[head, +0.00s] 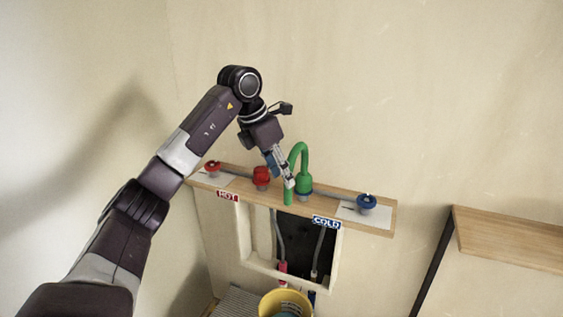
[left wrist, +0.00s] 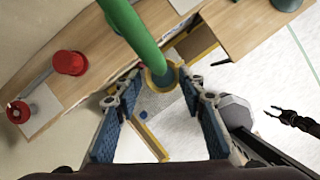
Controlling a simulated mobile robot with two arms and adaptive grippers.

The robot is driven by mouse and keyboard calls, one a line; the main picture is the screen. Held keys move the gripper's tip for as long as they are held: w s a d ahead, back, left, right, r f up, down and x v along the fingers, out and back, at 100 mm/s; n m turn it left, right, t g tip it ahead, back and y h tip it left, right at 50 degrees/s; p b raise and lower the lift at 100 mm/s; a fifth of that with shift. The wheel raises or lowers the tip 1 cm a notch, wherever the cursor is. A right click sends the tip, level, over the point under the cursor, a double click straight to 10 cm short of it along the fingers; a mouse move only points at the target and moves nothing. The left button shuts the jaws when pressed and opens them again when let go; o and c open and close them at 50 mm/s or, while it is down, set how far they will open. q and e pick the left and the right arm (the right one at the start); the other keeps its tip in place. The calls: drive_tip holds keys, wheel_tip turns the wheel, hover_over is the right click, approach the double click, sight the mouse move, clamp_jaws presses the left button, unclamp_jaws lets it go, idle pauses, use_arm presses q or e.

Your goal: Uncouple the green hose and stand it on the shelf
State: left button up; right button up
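The green hose (head: 304,172) stands on the wooden ledge, arched over at the top with its free end hanging down in front. It also shows in the left wrist view (left wrist: 132,28), its lower end in line with the gap between my fingertips. My left gripper (head: 289,182) is open, its fingers close to the hose's hanging end; contact cannot be told. In the left wrist view its two fingers (left wrist: 160,90) are spread apart. A wooden shelf (head: 510,240) is at the right.
The ledge (head: 334,198) also bears red knobs (head: 262,176) on the left and a blue knob (head: 367,202) on the right. Below is a wall opening (head: 300,236) with pipes, and a yellow bucket (head: 286,296). Free room lies between ledge and shelf.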

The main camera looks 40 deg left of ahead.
use_arm(q)
drive_tip(key=x, duration=0.4)
drive_tip(key=shift+w+d+p, duration=0.1)
drive_tip(key=shift+w+p, duration=0.2)
drive_tip(key=shift+p, duration=0.1)
drive_tip(key=shift+f, duration=0.35)
drive_tip(key=shift+w, duration=0.15)
drive_tip(key=c, duration=0.5)
clamp_jaws()
drive_tip(key=shift+c, duration=1.5)
unclamp_jaws()
clamp_jaws()
use_arm(e)
drive_tip(key=shift+w+d+r, duration=0.15)
drive_tip(key=shift+r, duration=0.5)
